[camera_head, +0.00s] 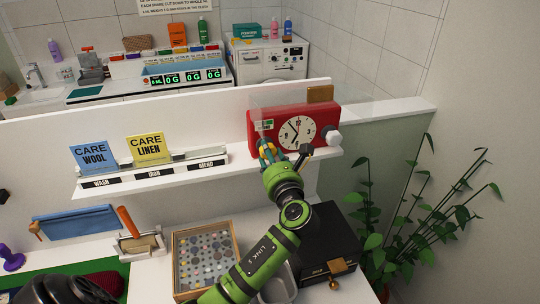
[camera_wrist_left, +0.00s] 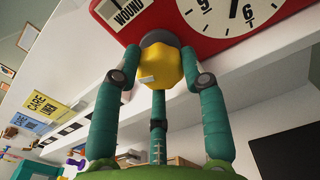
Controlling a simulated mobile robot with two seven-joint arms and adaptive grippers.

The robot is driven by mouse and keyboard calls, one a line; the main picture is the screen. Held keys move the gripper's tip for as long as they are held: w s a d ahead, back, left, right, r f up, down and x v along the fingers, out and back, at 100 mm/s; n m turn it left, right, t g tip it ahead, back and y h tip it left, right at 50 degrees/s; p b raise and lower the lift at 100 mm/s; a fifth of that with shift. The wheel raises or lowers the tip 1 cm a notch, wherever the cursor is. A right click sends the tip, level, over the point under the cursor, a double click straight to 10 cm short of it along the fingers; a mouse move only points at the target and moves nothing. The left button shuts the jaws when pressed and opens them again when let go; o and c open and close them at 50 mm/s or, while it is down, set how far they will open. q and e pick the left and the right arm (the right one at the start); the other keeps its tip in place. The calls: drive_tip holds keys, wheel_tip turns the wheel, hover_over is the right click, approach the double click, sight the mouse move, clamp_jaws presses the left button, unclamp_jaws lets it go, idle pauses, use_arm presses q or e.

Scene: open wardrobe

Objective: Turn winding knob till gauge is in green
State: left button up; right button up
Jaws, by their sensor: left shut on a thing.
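A red clock (camera_head: 290,126) with a round white dial (camera_head: 297,132) stands on the white shelf. A small gauge window (camera_head: 264,125) with some green sits at the left of its front. In the left wrist view a plate marked WOUND (camera_wrist_left: 128,10) is partly cut off, and the gauge reading cannot be made out. A yellow faceted winding knob (camera_wrist_left: 161,66) with a grey collar sticks out below that plate. My left gripper (camera_head: 268,151) has its teal fingers closed around this knob, as the left wrist view (camera_wrist_left: 160,75) shows. My right gripper is not in view.
A white knob (camera_head: 333,136) sits at the clock's right end. CARE WOOL (camera_head: 93,154) and CARE LINEN (camera_head: 148,148) cards stand left on the shelf. Below are a button tray (camera_head: 204,257) and a black box (camera_head: 322,245). A plant (camera_head: 400,220) stands at right.

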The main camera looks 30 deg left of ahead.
use_arm(q)
drive_tip(key=shift+r+m, duration=0.3)
drive_tip(key=shift+m, duration=0.4)
drive_tip(key=shift+m, duration=0.3)
drive_tip(key=o, duration=0.9)
drive_tip(key=shift+o, duration=1.2)
drive_tip(key=shift+f, duration=0.2)
drive_tip(key=v, duration=1.1)
drive_tip(key=shift+s+d, duration=0.3)
